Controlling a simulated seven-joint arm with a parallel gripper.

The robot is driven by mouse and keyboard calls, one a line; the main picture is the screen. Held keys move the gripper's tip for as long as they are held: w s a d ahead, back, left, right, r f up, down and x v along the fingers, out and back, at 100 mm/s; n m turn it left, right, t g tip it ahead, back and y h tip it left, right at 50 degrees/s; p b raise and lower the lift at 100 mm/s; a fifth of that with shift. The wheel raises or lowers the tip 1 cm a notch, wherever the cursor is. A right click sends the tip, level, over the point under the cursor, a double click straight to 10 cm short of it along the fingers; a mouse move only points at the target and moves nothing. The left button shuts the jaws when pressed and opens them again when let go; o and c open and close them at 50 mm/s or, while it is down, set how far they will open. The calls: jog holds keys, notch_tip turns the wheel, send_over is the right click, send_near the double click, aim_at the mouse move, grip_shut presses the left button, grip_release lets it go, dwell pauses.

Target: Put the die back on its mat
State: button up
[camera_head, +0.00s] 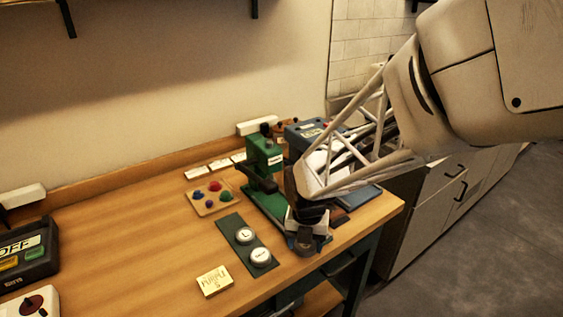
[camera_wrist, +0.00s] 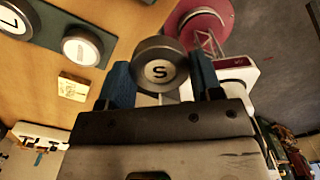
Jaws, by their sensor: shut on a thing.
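My gripper (camera_head: 305,236) is shut on a round grey die with a white face marked S (camera_wrist: 158,70), seen between the two blue fingers (camera_wrist: 160,85) in the wrist view. In the head view the gripper is near the table's front right edge, right of the dark green mat (camera_head: 230,222). The held die is hard to make out there. Two similar round dies, one marked L (camera_head: 244,235) and another (camera_head: 260,257), sit on the mat. The mat (camera_wrist: 43,22) also shows at the upper left of the wrist view. The mat's far end is bare.
A green press (camera_head: 264,160) stands behind the mat, with a blue machine (camera_head: 303,133) beside it. A wooden tray with coloured knobs (camera_head: 203,207) lies to the left. A cream lettered block (camera_head: 214,281) lies in front. The left middle of the table is clear.

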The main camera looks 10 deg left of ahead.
jog(key=a+m, duration=0.2)
jog(key=m, duration=0.2)
jog(key=a+m, duration=0.2)
jog(key=m, duration=0.3)
jog(key=a+m, duration=0.3)
jog(key=m, duration=0.1)
jog(key=shift+s+r+m, duration=0.1)
jog(key=shift+s+m, duration=0.2)
jog(key=shift+m, duration=0.1)
jog(key=a+m, duration=0.1)
jog(key=m, duration=0.1)
jog(key=a+m, duration=0.1)
jog(key=m, duration=0.1)
jog(key=a+m, duration=0.1)
jog(key=m, duration=0.1)
jog(key=shift+s+a+h, duration=0.2)
jog(key=shift+s+h, duration=0.05)
jog(key=shift+h, duration=0.05)
jog(key=a+m, duration=0.1)
jog(key=m, duration=0.1)
jog(key=a+f+m, duration=0.1)
jog(key=m, duration=0.1)
jog(key=a+m, duration=0.2)
jog(key=m, duration=0.1)
jog(key=shift+s+f+g, duration=0.1)
jog(key=shift+f+g, duration=0.15)
jog(key=shift+g, duration=0.05)
